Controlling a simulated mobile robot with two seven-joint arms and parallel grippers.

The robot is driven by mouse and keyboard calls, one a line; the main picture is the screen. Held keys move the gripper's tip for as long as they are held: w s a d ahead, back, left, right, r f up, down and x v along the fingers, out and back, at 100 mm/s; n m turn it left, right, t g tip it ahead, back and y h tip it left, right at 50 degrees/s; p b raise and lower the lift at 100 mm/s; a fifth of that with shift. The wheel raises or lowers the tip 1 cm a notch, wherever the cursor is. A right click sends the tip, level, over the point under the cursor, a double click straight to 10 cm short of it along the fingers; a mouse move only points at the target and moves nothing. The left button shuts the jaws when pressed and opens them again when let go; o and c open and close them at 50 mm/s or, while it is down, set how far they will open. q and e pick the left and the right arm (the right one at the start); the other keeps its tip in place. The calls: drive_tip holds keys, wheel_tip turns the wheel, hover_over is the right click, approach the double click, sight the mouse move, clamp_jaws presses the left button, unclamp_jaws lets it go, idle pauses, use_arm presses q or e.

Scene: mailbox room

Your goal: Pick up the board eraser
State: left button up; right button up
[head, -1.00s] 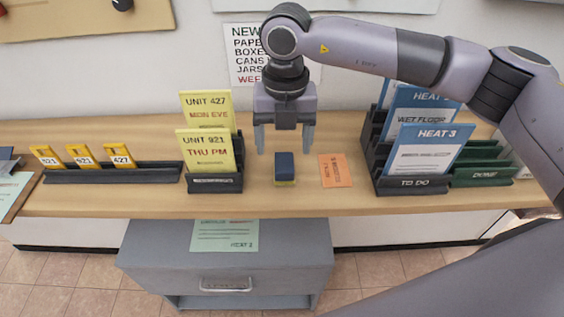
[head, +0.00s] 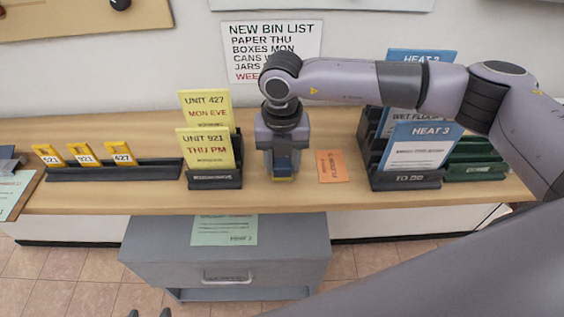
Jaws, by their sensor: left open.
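The board eraser (head: 283,178) is a small dark blue block with a yellow base on the wooden counter. My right gripper (head: 283,168) points down over it from above, with its fingers at the eraser's two sides. The gripper hides most of the eraser, and I cannot tell whether the fingers press on it. The eraser seems to rest on the counter. My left gripper (head: 150,313) shows only as two dark fingertips, apart and empty, at the bottom edge, well away from the eraser.
A black holder with yellow cards (head: 209,155) stands close left of the eraser. An orange card (head: 332,167) lies just right of it. A black rack with blue cards (head: 421,150) is further right. Yellow number tags (head: 84,155) stand at left. A grey cabinet (head: 275,248) is below.

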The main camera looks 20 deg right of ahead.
drive_tip(key=shift+c, duration=0.8)
drive_tip(key=shift+r, duration=0.55)
wheel_tip(320, 180, up, 19)
drive_tip(key=b, duration=0.2)
drive_tip(key=shift+o, duration=0.6)
